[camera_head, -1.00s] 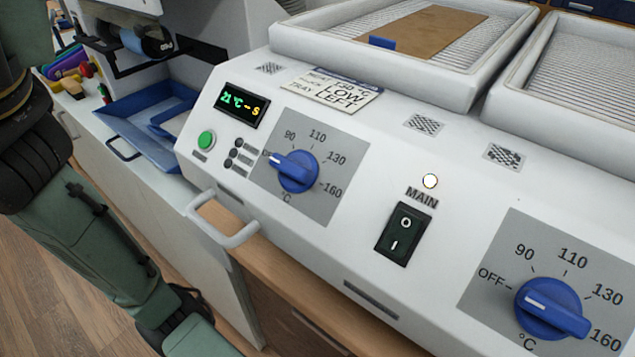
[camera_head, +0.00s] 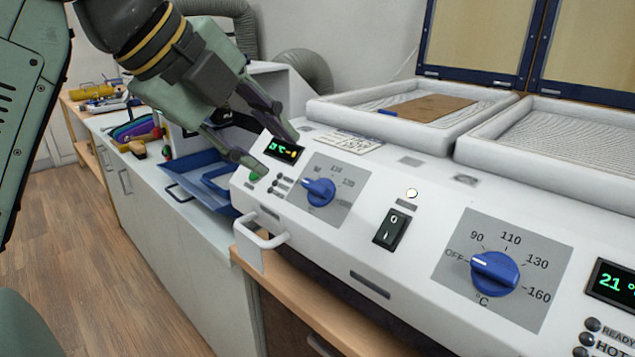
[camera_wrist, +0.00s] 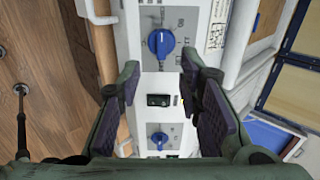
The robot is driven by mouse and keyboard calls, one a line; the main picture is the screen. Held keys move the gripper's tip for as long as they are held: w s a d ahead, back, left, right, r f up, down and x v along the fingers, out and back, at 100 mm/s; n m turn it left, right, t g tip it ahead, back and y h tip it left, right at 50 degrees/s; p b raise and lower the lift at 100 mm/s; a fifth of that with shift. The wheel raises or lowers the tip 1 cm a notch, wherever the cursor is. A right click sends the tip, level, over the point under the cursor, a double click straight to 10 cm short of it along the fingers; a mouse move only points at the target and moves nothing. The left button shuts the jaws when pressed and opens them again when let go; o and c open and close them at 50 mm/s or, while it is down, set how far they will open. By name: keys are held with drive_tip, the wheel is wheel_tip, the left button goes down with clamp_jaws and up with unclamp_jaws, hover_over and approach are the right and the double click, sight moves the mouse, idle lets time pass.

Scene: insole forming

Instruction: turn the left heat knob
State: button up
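The left heat knob (camera_head: 319,192) is blue and sits on a grey dial plate (camera_head: 345,207) on the white machine's sloping front. Its white pointer mark faces left, toward the OFF side. My gripper (camera_head: 278,157) is open and empty. In the head view its two fingers overlap the panel's left end, by the green display (camera_head: 285,148), up and left of the knob. In the wrist view the left knob (camera_wrist: 161,42) shows in line with the gap between the fingers (camera_wrist: 161,68), apart from them. The exact height above the panel is hard to tell.
The right heat knob (camera_head: 495,273) points to OFF. A black main switch (camera_head: 392,229) lies between the knobs. A grey handle (camera_head: 262,240) juts from the front left. A raised tray (camera_head: 330,108) stands behind the panel, and a blue bin (camera_head: 200,185) stands left.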

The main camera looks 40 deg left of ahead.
sight(311, 185)
drive_tip(key=p+x, duration=0.2)
drive_tip(key=x, duration=0.8)
drive_tip(key=shift+c, duration=0.5)
drive_tip(key=shift+r, duration=0.1)
clamp_jaws()
